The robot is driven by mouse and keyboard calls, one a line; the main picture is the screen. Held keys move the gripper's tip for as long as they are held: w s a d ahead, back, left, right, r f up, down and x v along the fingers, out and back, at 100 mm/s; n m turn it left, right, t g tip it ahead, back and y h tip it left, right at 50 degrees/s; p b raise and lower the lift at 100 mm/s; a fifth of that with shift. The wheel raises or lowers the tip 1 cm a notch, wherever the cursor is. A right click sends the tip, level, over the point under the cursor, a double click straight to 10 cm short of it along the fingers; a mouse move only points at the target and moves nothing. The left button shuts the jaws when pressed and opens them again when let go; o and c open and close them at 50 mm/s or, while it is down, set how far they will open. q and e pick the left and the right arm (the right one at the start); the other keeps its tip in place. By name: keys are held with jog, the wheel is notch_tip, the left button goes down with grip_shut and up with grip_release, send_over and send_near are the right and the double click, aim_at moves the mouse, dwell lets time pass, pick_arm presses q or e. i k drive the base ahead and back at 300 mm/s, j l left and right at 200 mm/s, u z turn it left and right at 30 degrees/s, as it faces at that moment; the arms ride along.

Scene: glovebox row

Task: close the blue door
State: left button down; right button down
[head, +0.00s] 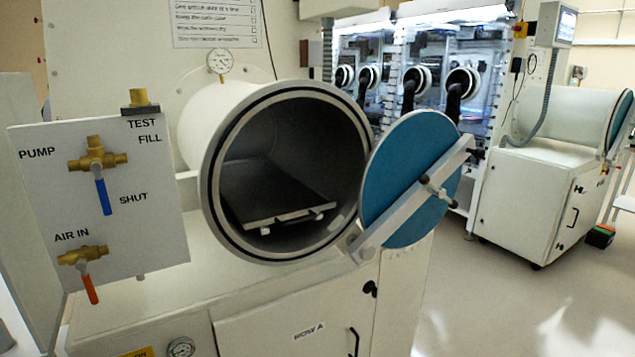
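The blue door (399,170) is a round disc with a pale metal bar (420,200) across its outer face and a small handle (437,189) at the bar's middle. It stands swung open to the right of the round chamber mouth (209,180). The bar's lower end meets a hinge (352,243) at the lower right of the rim. The chamber is open, and a dark sliding tray (275,190) with a front handle shows inside it. Neither of my grippers is in view.
A valve panel (160,220) with a blue lever (103,195) and a red lever (90,289) stands at the left. A cabinet (275,335) is below the chamber. Open floor (500,290) lies to the right, before another glovebox unit (535,190).

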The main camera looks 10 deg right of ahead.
aim_at(396, 212)
jog(key=i+l, duration=0.25)
jog(key=l, duration=0.15)
jog(key=i+l, duration=0.25)
jog(key=l, duration=0.15)
jog(key=i+l, duration=0.25)
jog(key=l, duration=0.15)
jog(key=i+l, duration=0.25)
jog(key=l, duration=0.15)
jog(key=i+l, duration=0.25)
jog(key=l, duration=0.2)
